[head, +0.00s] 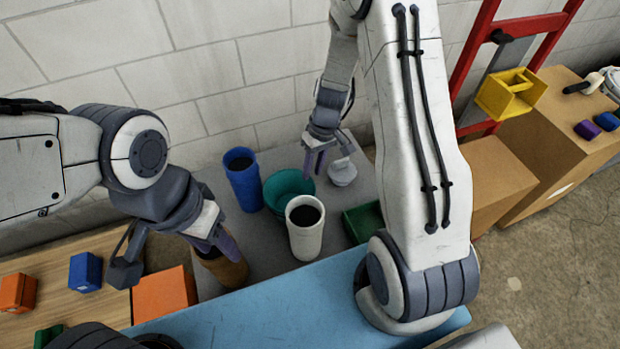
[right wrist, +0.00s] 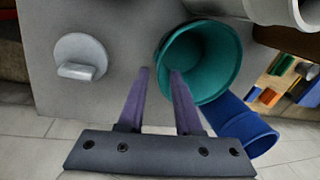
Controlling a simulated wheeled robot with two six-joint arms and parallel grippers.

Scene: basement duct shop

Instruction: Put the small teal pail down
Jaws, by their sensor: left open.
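The small teal pail (head: 276,187) stands upright on the grey table behind a white cup, which hides part of it. In the right wrist view the pail (right wrist: 212,62) shows its open mouth. My right gripper (head: 316,165) is at the pail's rim. In the right wrist view, one finger of this gripper (right wrist: 158,72) is just outside the rim and the other overlaps the mouth. A gap shows between the fingers. My left gripper (head: 214,243) is open over the brown cup (head: 226,272) and partly hides it.
The white cup (head: 305,240) and a blue cup (head: 243,184) stand close to the pail. A pale round knob-like piece (head: 342,174) lies to its right, with bare table around it. A green bin (head: 362,222) is partly behind my right arm. A block wall rises behind.

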